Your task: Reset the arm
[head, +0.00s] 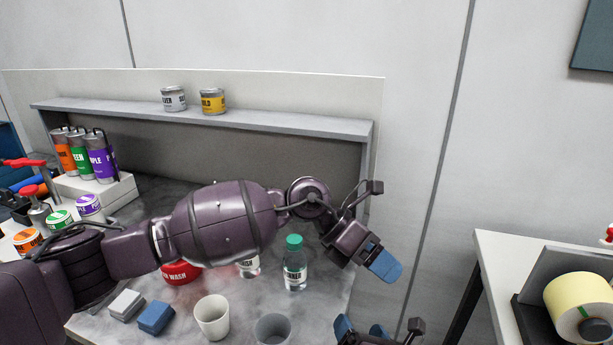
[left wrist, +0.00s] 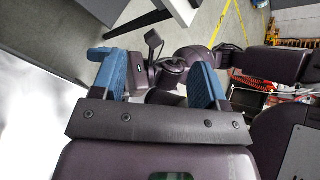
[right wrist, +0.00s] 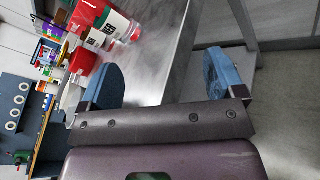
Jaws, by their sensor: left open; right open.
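My left arm reaches across the bench in the head view. Its left gripper (head: 384,263) hangs off the bench's right side, blue fingertips pointing down to the right. The left wrist view shows its two blue fingers (left wrist: 160,75) spread apart with nothing held between them. My right gripper (head: 362,332) is low in the head view, partly cut off by the bottom edge. In the right wrist view its blue fingers (right wrist: 165,80) are spread wide and empty, close to the bench edge.
On the bench stand a green-capped bottle (head: 295,268), a white cup (head: 212,318), a grey cup (head: 272,330) and blue and white blocks (head: 155,317). A shelf (head: 290,124) holds two cans. A white table (head: 500,262) with a label roll (head: 570,300) stands at right, across a gap.

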